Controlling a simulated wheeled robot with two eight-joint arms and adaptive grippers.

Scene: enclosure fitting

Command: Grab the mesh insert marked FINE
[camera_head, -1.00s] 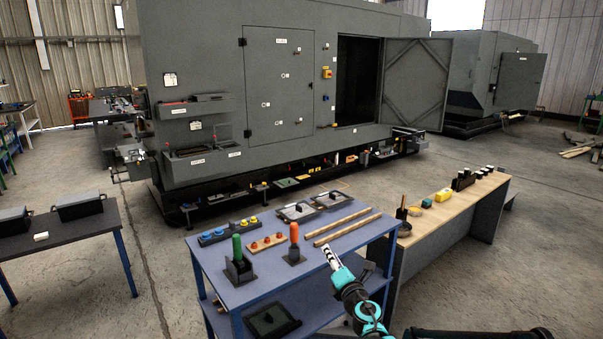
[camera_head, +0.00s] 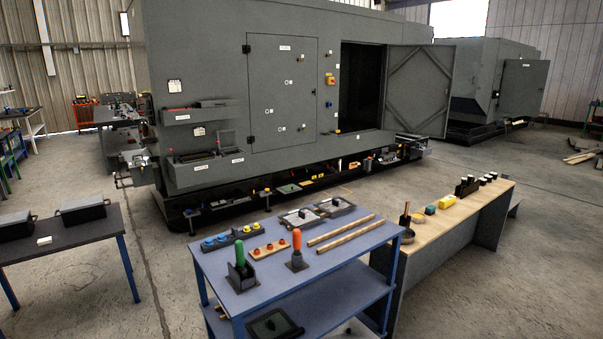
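Two flat, dark-framed pieces with pale centres and handles lie side by side at the back of the blue table: a left framed piece (camera_head: 298,218) and a right framed piece (camera_head: 334,207). They may be mesh inserts. No FINE marking is legible on either one, so I cannot tell which piece the task names. Another dark framed piece (camera_head: 274,325) lies on the lower shelf near the front, partly cut off by the picture edge. Neither of my grippers is in view.
The blue table (camera_head: 262,293) also holds two wooden rods (camera_head: 340,232), a green-handled tool (camera_head: 240,254), an orange-handled tool (camera_head: 297,243) and button strips. A wooden bench (camera_head: 462,215) stands close on its right. The grey enclosure (camera_head: 220,60) is behind, with open floor between.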

